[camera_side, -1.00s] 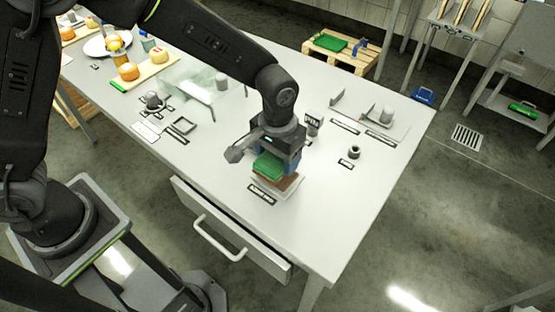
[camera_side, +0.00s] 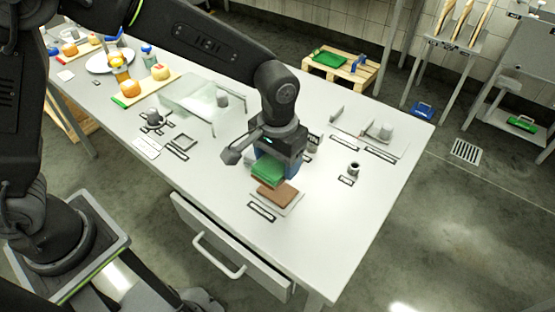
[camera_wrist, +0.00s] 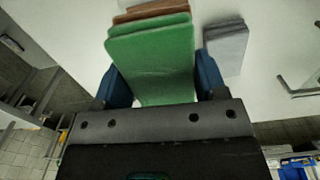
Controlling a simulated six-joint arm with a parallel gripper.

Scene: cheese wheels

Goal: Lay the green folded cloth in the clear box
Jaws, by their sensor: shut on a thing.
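The green folded cloth (camera_side: 266,173) is held in my gripper (camera_side: 275,168), raised above a brown folded cloth (camera_side: 279,194) on a pale base. In the wrist view the green cloth (camera_wrist: 153,58) fills the space between the two blue fingers of my gripper (camera_wrist: 160,85), which are shut on its sides. The brown cloth (camera_wrist: 155,9) shows just beyond it. The clear box (camera_side: 190,103) stands on the table to the left and farther back, with a grey cylinder by its far right side. Its interior is hard to make out through the transparent walls.
A grey folded piece (camera_wrist: 226,48) lies beside the brown cloth in the wrist view. A small dark ring-shaped item (camera_side: 353,167) is on the right. Cutting boards with round cheeses (camera_side: 160,72) are at the back left. The front right tabletop (camera_side: 325,215) is clear.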

